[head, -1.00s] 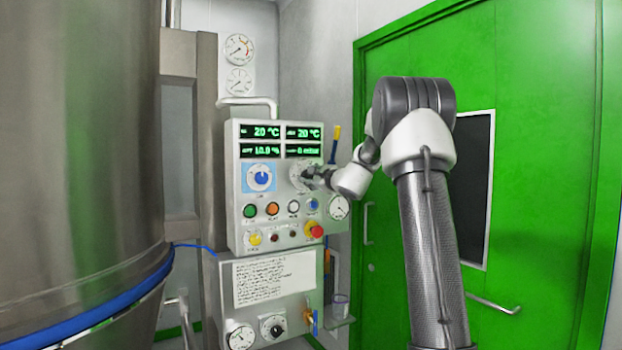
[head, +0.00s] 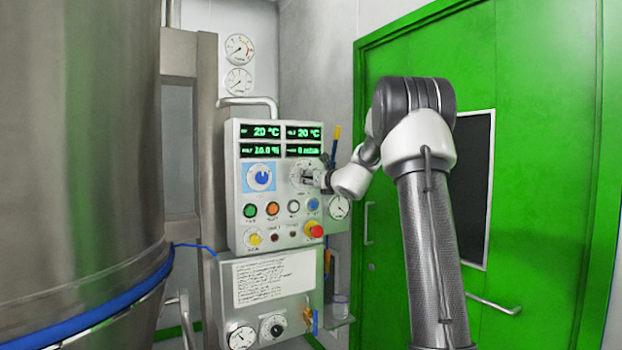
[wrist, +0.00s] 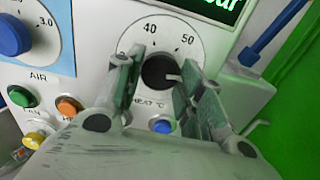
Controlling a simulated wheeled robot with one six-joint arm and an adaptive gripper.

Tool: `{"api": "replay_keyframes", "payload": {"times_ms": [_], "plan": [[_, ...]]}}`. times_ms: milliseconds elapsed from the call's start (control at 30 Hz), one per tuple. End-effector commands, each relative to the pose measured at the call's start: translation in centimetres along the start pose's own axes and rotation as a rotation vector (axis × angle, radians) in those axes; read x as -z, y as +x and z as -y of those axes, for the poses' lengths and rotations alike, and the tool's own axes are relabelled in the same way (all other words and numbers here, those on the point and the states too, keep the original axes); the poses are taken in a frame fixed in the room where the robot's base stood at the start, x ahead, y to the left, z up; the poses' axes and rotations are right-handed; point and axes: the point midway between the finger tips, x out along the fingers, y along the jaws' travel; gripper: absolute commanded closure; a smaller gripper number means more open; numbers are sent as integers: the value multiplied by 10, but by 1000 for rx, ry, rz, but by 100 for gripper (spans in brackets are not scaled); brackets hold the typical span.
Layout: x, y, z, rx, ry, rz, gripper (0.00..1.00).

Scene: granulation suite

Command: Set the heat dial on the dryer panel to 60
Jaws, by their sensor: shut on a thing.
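The heat dial (wrist: 158,72) is a black round knob on a white scale plate, labelled HEAT °C, with 40 and 50 readable above it in the wrist view. Its white pointer line points right, past the 50 mark; the number there is hidden behind my right finger. My gripper (wrist: 161,82) has one finger on each side of the knob and is shut on it. In the head view my gripper (head: 309,178) is at the upper right of the dryer panel (head: 234,200) and covers part of the dial plate (head: 296,168).
A blue air dial (head: 261,178) sits left of the heat dial. Coloured buttons and a red emergency stop (head: 314,230) lie below it. Displays (head: 303,132) are above. A green door (head: 540,130) is to the right, a large steel vessel (head: 80,130) to the left.

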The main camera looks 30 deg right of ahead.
Motion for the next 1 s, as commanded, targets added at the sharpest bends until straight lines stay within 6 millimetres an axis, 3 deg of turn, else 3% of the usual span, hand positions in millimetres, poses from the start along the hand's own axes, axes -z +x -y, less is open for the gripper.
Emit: {"api": "replay_keyframes", "payload": {"times_ms": [333,867,900,1000], "plan": [[4,0,0,2,130,-7,86],[4,0,0,2,151,-8,86],[4,0,0,2,151,-8,55],[4,0,0,1,150,-6,40]]}}
